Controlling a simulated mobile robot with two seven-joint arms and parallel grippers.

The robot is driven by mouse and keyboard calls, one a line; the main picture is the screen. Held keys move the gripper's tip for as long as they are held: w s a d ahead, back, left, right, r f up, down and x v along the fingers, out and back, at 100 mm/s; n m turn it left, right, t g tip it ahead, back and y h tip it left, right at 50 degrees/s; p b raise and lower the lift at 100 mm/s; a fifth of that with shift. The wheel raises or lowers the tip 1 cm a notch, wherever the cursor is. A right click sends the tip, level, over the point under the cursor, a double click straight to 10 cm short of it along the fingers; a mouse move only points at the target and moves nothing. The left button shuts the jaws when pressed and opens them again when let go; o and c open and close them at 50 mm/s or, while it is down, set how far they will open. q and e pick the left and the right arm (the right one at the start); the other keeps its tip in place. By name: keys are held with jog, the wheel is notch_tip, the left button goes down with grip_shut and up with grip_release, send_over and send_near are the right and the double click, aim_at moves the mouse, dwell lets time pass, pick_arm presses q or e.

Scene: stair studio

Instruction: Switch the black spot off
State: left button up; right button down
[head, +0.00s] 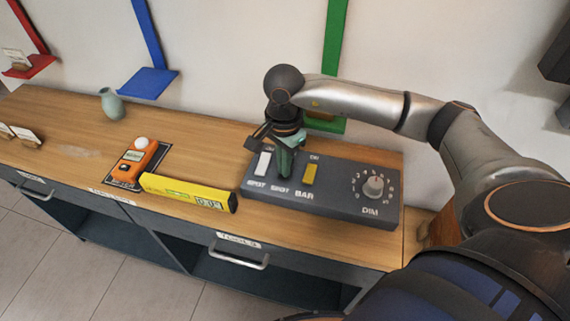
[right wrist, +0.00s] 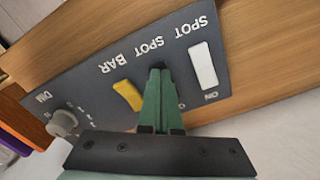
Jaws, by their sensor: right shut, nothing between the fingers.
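The grey switch panel (head: 335,207) lies on the wooden bench top; it also shows upside down in the right wrist view (right wrist: 85,75). It has a white switch (head: 263,163) over a SPOT label, a yellow switch (head: 309,174) over BAR and a DIM knob (head: 374,186). The middle SPOT position lies between the white and yellow switches, behind my fingers; I cannot see a black switch or its state. My right gripper (head: 286,174) is shut and empty, fingers pointing down at that middle position. In the right wrist view its green fingertips (right wrist: 158,70) are together; contact is unclear. My left gripper is not in view.
Left of the panel lie a yellow level (head: 185,193) and an orange meter (head: 133,158) on a dark mat. A pale green vase (head: 111,104) stands further back. Blue (head: 148,82) and red (head: 28,67) shelves are on the wall. Drawers line the bench front.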

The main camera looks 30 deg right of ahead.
notch_tip(320, 180, up, 7)
jog(key=p, duration=0.4)
dwell(0.5)
jog(key=shift+s, duration=0.1)
dwell(0.4)
